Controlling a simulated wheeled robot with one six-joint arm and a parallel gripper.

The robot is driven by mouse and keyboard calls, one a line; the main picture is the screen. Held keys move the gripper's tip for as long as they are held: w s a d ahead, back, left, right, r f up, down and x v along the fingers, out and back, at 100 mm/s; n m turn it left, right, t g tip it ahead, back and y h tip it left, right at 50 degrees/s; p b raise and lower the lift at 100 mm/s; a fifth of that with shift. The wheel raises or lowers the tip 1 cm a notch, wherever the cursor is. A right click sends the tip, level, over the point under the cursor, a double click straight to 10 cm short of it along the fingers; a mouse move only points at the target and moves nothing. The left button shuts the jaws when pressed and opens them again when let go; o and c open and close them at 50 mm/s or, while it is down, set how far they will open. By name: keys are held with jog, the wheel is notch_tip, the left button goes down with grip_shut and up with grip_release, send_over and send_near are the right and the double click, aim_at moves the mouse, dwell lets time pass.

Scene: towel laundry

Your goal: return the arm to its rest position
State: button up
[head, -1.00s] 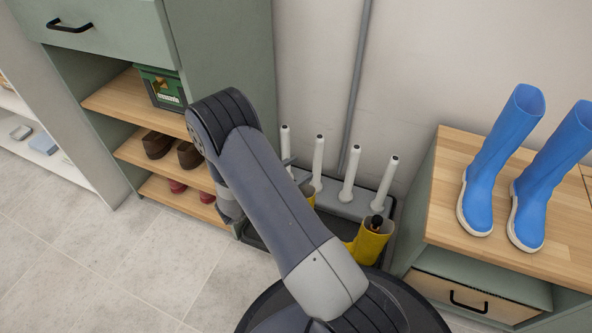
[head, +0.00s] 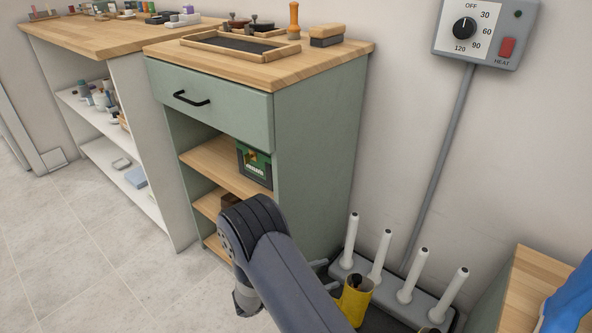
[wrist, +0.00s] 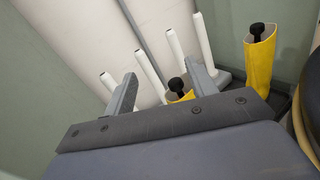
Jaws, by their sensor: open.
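My arm (head: 290,285) reaches up from the bottom of the head view, bent at a dark elbow joint. It hides most of my gripper there. In the wrist view, my gripper (wrist: 160,72) shows two grey fingers spread apart with nothing held between them. Beyond the fingers are the white posts (wrist: 151,75) of a boot rack and a yellow boot (wrist: 180,96). Another yellow boot (wrist: 260,62) stands to the right, with a dark knob at its top. In the head view, one yellow boot (head: 357,300) shows right beside my arm.
The grey rack base (head: 390,284) stands against the wall. A green cabinet (head: 310,150) with open shelves is left of it. A wooden-topped unit (head: 524,285) with a blue boot (head: 572,305) is at right. A heater control box (head: 486,32) hangs above. Floor (head: 90,240) is clear at left.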

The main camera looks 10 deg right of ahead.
jog(key=b+x, duration=0.3)
jog(key=x, duration=0.8)
jog(key=shift+f+b, duration=0.1)
jog(key=shift+b, duration=0.3)
jog(key=shift+r+p, duration=1.4)
jog(key=shift+r, duration=0.45)
jog(key=shift+f, duration=0.15)
